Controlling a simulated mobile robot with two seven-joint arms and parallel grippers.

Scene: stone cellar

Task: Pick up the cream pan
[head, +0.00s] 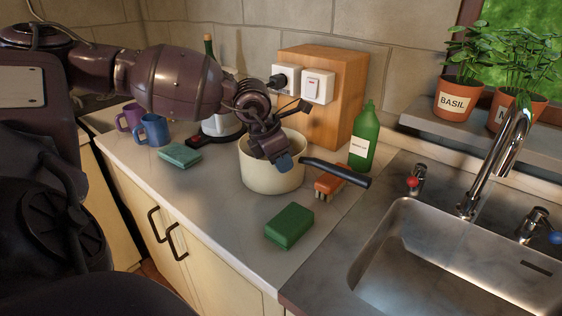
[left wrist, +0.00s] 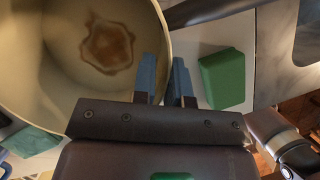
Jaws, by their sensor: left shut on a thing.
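The cream pan (head: 272,180) is on the counter in the middle of the head view, upright, its black handle pointing right. My left gripper (head: 283,161) comes down over its near rim. In the left wrist view the pan (left wrist: 62,62) fills the upper left, with a brown stain on its inside bottom. There the blue fingertips of my left gripper (left wrist: 166,80) stand one inside and one outside the pan wall, shut on the rim. I cannot tell whether the pan's base is clear of the counter. My right gripper is not in view.
A green sponge (head: 289,227) lies in front of the pan. An orange brush (head: 328,182) is beside the handle, with a green bottle (head: 364,138) behind. Blue mug (head: 153,130), purple mug (head: 130,117) and teal cloth (head: 180,155) are left. The sink (head: 450,260) is right.

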